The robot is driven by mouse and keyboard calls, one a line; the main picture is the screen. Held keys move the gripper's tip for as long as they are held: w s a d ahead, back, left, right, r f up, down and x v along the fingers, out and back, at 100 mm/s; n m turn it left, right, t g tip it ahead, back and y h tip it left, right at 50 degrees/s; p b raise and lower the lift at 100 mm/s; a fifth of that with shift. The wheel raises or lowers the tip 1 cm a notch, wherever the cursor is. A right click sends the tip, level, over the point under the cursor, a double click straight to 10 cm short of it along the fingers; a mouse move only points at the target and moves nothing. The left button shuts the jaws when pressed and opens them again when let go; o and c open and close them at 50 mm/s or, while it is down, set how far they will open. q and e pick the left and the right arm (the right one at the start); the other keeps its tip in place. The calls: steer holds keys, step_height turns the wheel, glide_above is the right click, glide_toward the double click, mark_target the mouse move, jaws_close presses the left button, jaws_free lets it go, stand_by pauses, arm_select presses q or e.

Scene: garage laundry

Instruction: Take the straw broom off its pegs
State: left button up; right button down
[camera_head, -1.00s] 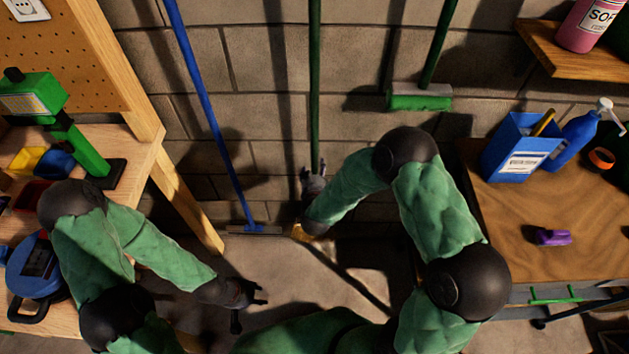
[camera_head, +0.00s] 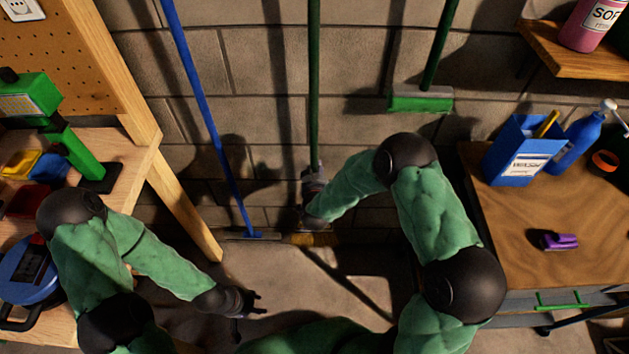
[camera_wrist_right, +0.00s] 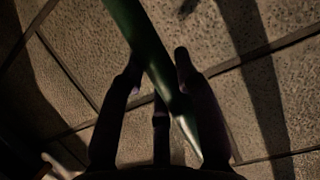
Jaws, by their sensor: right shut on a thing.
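The straw broom (camera_head: 314,90) hangs upright against the block wall, with a green handle and yellow straw (camera_head: 312,239) just above the floor. Its top and the pegs are out of view. My right gripper (camera_head: 314,172) is shut on the lower part of the handle. In the right wrist view the green handle (camera_wrist_right: 150,50) runs between the dark fingers (camera_wrist_right: 160,85) of this gripper. My left gripper (camera_head: 250,314) is open and empty, low and left of the broom.
A blue-handled tool (camera_head: 205,105) leans left of the broom, and a green push broom (camera_head: 420,100) hangs to the right. A wooden workbench (camera_head: 140,165) stands at the left. A cabinet (camera_head: 510,220) with a blue box (camera_head: 520,150) stands at the right.

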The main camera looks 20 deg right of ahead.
mark_target(316, 157)
steer(key=shift+r, duration=0.25)
steer(key=shift+s+r+p, duration=0.1)
steer(key=shift+r+p, duration=0.15)
steer(key=shift+p, duration=0.2)
step_height(316, 157, up, 7)
steer(key=p, duration=0.3)
steer(key=s+a+p, duration=0.2)
steer(key=s, duration=0.7)
steer(key=s+a+p, duration=0.2)
steer(key=s+a, duration=0.1)
steer(key=s, duration=0.7)
steer(key=shift+a+f, duration=0.3)
steer(key=shift+f, duration=0.15)
